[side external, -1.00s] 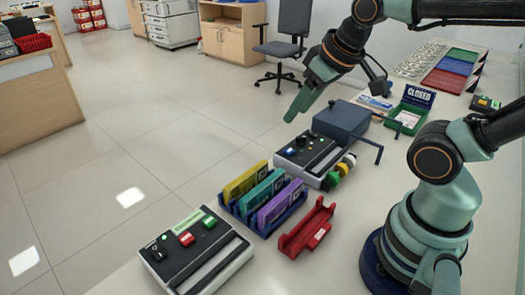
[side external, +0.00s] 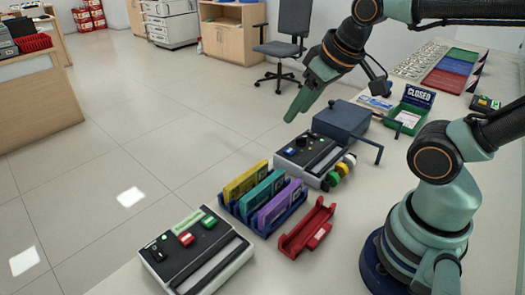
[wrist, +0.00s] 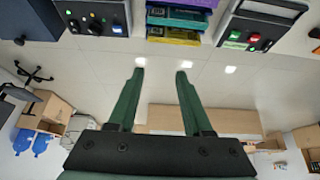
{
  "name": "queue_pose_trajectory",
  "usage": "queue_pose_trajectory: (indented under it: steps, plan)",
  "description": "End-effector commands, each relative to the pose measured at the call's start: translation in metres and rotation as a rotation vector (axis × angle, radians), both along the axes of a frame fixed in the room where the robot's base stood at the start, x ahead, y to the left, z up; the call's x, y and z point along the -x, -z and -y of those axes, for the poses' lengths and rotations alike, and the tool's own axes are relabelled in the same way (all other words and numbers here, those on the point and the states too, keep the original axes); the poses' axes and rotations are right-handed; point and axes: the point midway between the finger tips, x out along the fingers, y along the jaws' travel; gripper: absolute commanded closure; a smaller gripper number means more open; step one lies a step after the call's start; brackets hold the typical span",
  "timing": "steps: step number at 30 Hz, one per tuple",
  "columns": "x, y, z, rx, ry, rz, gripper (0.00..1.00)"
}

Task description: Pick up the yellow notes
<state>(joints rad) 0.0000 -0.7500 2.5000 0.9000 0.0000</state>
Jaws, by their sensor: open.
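The yellow notes (side external: 245,181) stand upright as a thin bundle in a blue rack (side external: 262,230), in the slot at the left back. Teal notes (side external: 263,191) and purple notes (side external: 281,205) stand beside them. In the wrist view, the yellow notes (wrist: 174,37) show at the top, partly below the teal ones. My gripper (side external: 295,107) is raised above and beyond the rack, fingers pointing down to the left. It is open and empty, clear of the notes; its two fingers are apart in the wrist view (wrist: 161,69).
A machine with red and green buttons (side external: 195,250) stands left of the rack, and another machine with knobs (side external: 309,155) stands right of it. A red holder (side external: 306,231) lies in front. A dark blue box with a crank (side external: 343,120) stands farther back.

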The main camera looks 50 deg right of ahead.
Motion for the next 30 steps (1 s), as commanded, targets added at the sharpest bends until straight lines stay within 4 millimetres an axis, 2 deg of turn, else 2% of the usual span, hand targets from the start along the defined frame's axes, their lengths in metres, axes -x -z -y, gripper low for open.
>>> queue_pose_trajectory:
  steps: [3,4,12,16,23,30]
  plan:
    - [0.000,0.000,0.000,0.000,0.000,0.000,0.50]
    - [0.000,0.000,0.000,0.000,0.000,0.000,0.43]
    - [0.000,0.000,0.000,0.003,-0.005,-0.002,0.43]
    - [-0.007,0.001,-0.002,0.037,-0.077,-0.030,0.43]
    - [-0.039,0.013,-0.010,0.181,-0.441,-0.156,0.43]
    - [-0.077,0.043,-0.021,0.306,-0.899,-0.279,0.43]
